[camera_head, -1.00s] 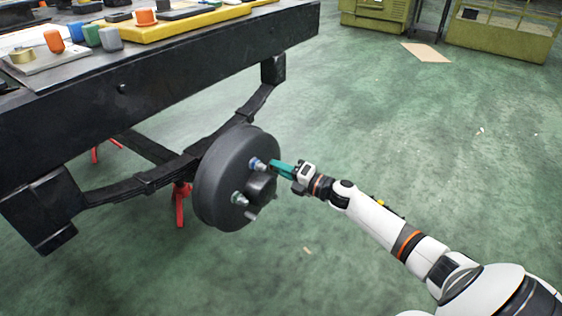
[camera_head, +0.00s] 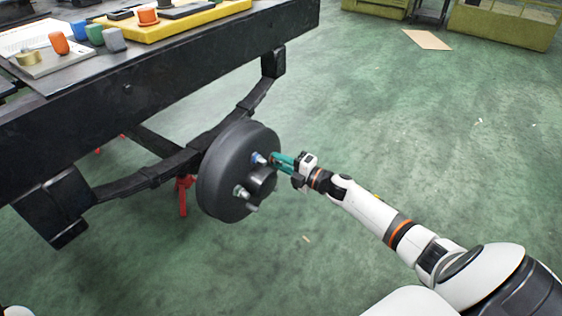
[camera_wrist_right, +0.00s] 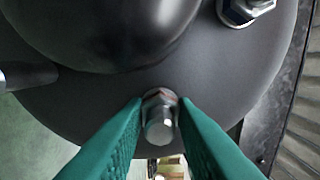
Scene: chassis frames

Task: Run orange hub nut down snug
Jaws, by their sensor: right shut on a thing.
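The dark round hub (camera_head: 222,180) hangs at the end of a leaf-spring axle under the black frame. My right gripper (camera_head: 273,160) comes in from the right at the hub face. In the head view this nut is hidden by the gripper. A blue-marked nut (camera_head: 258,158) sits beside the gripper, and another nut (camera_head: 240,191) is lower left. My left gripper is out of view.
The domed hub centre (camera_wrist_right: 110,35) bulges close to the fingers. A bare stud (camera_wrist_right: 25,76) sticks out at left in the wrist view. Coloured caps and a yellow tray (camera_head: 170,22) lie on the bench above. Floor to the right is open.

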